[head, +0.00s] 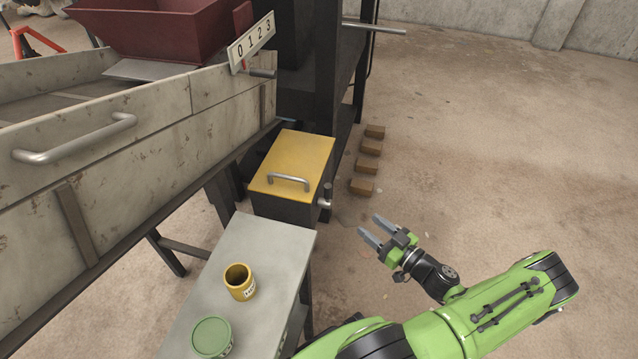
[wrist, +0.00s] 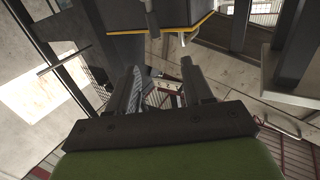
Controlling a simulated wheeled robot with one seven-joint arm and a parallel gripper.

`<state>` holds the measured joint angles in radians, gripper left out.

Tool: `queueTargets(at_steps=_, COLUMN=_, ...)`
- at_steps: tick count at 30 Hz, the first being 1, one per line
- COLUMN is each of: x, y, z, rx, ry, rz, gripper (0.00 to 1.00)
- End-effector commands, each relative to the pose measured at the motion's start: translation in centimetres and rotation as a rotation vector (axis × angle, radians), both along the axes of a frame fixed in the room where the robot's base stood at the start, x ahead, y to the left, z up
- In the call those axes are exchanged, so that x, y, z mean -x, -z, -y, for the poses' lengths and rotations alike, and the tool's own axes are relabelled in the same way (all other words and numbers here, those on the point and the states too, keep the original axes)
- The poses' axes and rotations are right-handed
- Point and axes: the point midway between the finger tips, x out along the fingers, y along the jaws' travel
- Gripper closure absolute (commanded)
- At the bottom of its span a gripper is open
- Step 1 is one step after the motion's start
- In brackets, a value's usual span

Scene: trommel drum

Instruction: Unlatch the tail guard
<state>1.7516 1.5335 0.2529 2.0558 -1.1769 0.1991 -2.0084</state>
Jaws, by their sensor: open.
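A dark box with a yellow lid (head: 298,160) stands against the machine; no label names it as the tail guard, so I cannot be sure which part that is. The lid is down and has a grey bar handle (head: 289,182). A small grey latch-like lever (head: 325,196) sits on the box's right side. The box's yellow edge also shows at the top of the wrist view (wrist: 195,25). My gripper (head: 376,229) is open and empty, to the right of and nearer than the box, touching nothing. Its two fingers also show in the wrist view (wrist: 161,75).
A grey side panel (head: 140,165) with a long handle runs along the left. A grey table (head: 262,250) in front holds a yellow cup (head: 239,287) and a green-lidded tin (head: 211,337). Several brown blocks (head: 368,148) lie on the floor beyond. The floor at right is clear.

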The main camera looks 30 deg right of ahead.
Motion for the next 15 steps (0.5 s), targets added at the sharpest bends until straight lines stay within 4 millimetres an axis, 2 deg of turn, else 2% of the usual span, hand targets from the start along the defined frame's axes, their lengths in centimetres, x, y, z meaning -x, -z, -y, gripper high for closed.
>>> queueTargets(at_steps=4, x=0.3, y=0.4, z=0.6, rx=0.005, ry=0.041, rz=0.022, gripper=0.49)
queueTargets(at_steps=7, x=-0.6, y=0.4, z=0.4, rx=0.007, ry=0.039, rz=0.024, gripper=0.49)
queueTargets(at_steps=11, x=-3.4, y=0.5, z=-0.1, rx=0.007, ry=0.034, rz=0.024, gripper=0.49)
queueTargets(at_steps=15, x=-6.9, y=0.6, z=-0.6, rx=0.007, ry=0.034, rz=0.024, gripper=0.49)
